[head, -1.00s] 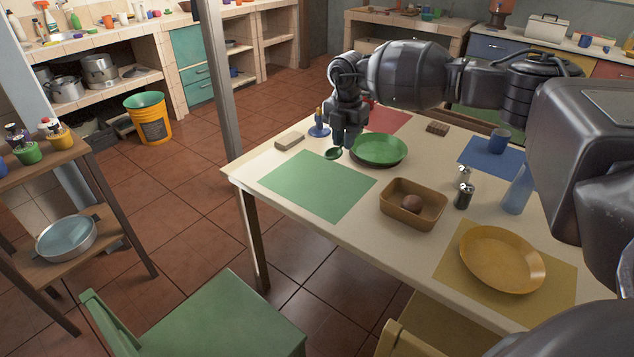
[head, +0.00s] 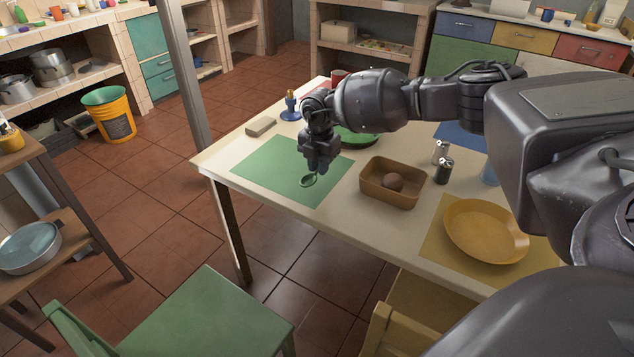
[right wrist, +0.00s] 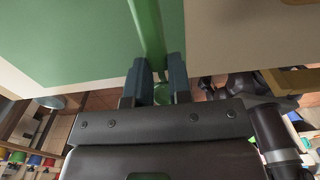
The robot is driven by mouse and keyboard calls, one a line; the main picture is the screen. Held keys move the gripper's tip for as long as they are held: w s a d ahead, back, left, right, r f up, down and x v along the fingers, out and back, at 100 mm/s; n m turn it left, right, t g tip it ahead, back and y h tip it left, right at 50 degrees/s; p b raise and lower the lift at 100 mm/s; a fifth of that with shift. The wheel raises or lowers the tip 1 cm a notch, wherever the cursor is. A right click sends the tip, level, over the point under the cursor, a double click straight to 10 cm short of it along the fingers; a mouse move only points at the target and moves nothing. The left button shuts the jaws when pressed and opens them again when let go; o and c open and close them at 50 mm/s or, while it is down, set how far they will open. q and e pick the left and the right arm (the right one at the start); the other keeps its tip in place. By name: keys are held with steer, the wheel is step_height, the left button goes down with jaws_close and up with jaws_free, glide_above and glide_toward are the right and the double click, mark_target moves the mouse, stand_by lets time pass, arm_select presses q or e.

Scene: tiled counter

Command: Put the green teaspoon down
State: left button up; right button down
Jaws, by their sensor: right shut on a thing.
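The green teaspoon (head: 308,181) is in my right gripper (head: 318,168), which is shut on it over the green placemat (head: 265,172). In the right wrist view the spoon's green handle (right wrist: 147,28) runs up from between the dark fingertips (right wrist: 155,78), with the green placemat (right wrist: 60,40) at the left. I cannot tell whether the spoon touches the mat. The green plate (head: 358,139) is behind the gripper, partly hidden by my right arm. My left gripper is not in view.
A brown basket (head: 377,193) with a round brown item stands right of the mat, near the pepper mill (head: 443,172). A yellow plate (head: 485,232) is at the near right. A beige block (head: 261,126) lies behind the mat. The table's left edge is close.

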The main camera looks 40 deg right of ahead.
mark_target(319, 189)
steer(key=shift+f, duration=0.15)
step_height(319, 189, down, 6)
steer(key=shift+r+b, duration=0.2)
steer(key=shift+b, duration=0.6)
steer(key=shift+r, duration=0.2)
steer(key=shift+f, duration=0.1)
steer(key=c, duration=1)
jaws_free()
steer(key=shift+c, duration=0.2)
